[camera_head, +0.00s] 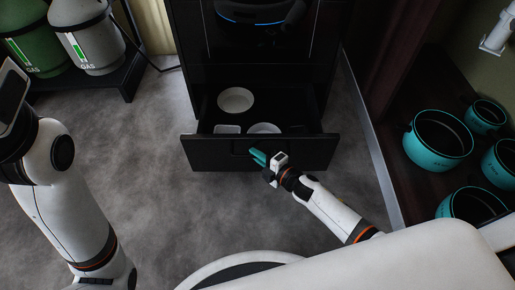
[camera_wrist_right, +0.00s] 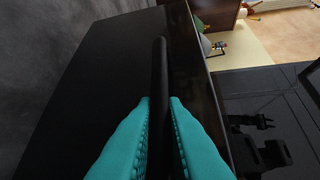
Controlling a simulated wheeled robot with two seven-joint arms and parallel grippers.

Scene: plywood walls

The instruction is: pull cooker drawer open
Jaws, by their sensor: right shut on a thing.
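The black cooker (camera_head: 262,70) stands at the top centre of the head view. Its bottom drawer (camera_head: 215,152) is pulled out, with a white bowl (camera_head: 235,100) and other white dishes inside. In the right wrist view, the teal fingers (camera_wrist_right: 160,130) are shut on the black drawer handle (camera_wrist_right: 160,65), one on each side of the bar. My left arm shows at the left of the head view, but its gripper jaws are not in view.
Green and silver gas cylinders (camera_head: 88,40) stand on a dark stand at the upper left. Several teal pots (camera_head: 438,140) sit on a dark shelf at the right. The grey floor left of the drawer is clear.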

